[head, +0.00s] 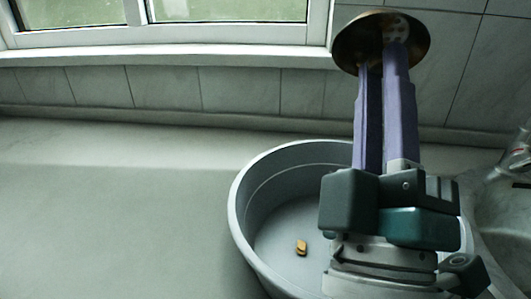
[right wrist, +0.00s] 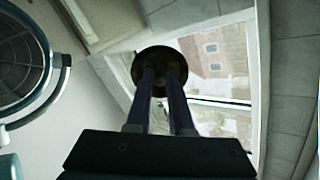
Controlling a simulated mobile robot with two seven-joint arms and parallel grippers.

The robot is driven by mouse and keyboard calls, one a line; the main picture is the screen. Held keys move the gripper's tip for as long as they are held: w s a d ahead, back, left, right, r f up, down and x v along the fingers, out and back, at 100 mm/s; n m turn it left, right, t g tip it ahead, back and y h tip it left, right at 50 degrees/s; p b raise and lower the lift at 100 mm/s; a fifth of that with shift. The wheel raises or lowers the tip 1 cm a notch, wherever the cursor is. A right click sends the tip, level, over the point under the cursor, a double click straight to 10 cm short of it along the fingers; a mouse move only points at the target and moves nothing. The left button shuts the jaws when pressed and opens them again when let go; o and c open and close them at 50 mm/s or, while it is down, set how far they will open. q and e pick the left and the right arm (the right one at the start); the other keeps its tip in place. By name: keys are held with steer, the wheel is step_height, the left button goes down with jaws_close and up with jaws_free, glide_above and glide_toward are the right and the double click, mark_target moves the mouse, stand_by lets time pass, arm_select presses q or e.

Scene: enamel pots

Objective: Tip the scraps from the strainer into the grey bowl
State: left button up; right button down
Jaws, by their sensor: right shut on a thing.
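The grey bowl (head: 262,170) stands on the counter, wide and open, partly hidden by my right gripper. A small orange-brown scrap (head: 301,247) lies on its floor. My right gripper (head: 382,58) reaches over the bowl's right part, its long purple fingers pointing to the back wall. It is shut on a round bronze-brown dish, which I take for the strainer (head: 350,40). The strainer also shows dark at the fingertips in the right wrist view (right wrist: 160,54). A pale patch shows inside it; I cannot tell whether it is a scrap. My left gripper is out of view.
A sink (head: 505,225) with a tap (head: 518,155) lies at the right. The window sill (head: 170,55) and tiled wall (head: 165,88) close off the back. The counter (head: 110,210) left of the bowl is clear. A dark, grey-rimmed round thing (right wrist: 15,65) shows in the right wrist view.

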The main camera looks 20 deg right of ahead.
mark_target(391, 16)
steer(key=shift+r+t+h, duration=0.3)
steer(key=shift+r, duration=0.1)
steer(key=shift+r, duration=0.4)
steer(key=shift+r, duration=0.2)
steer(key=shift+r+t, duration=0.3)
steer(key=shift+r, duration=0.05)
steer(key=shift+r+h, duration=0.3)
steer(key=shift+r, duration=0.05)
